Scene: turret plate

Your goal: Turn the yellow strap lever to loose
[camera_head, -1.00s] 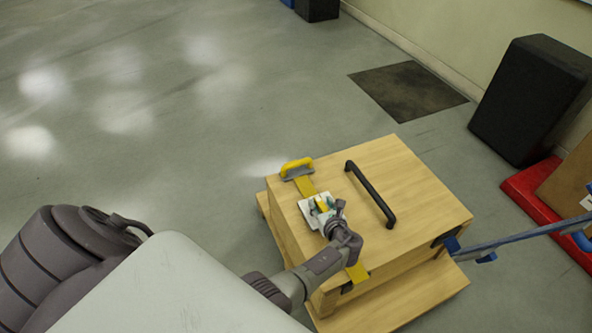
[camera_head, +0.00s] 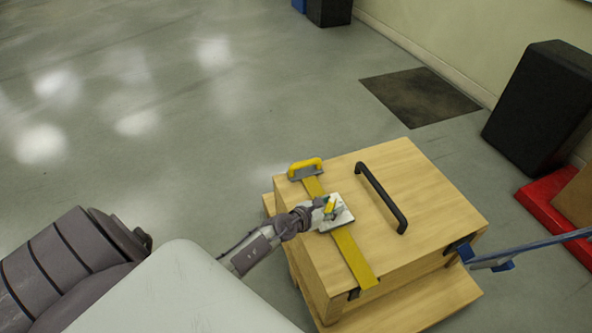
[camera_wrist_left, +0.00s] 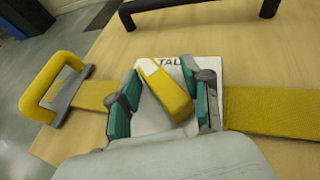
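The plate sits on a yellow strap (camera_head: 352,258) over a wooden crate (camera_head: 430,205). My left gripper (camera_wrist_left: 163,106) is open, with one teal-padded finger on each side of the lever. The right finger is close to the lever's near end; I cannot tell whether it touches. In the head view my left gripper (camera_head: 326,208) reaches the plate from the left. My right gripper is not in view.
A yellow handle (camera_head: 305,167) stands at the strap's far end. A black bar handle (camera_head: 382,197) rises from the crate's top to the right of the plate. A blue bar (camera_head: 520,250) meets the crate's right side. Open floor lies to the left.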

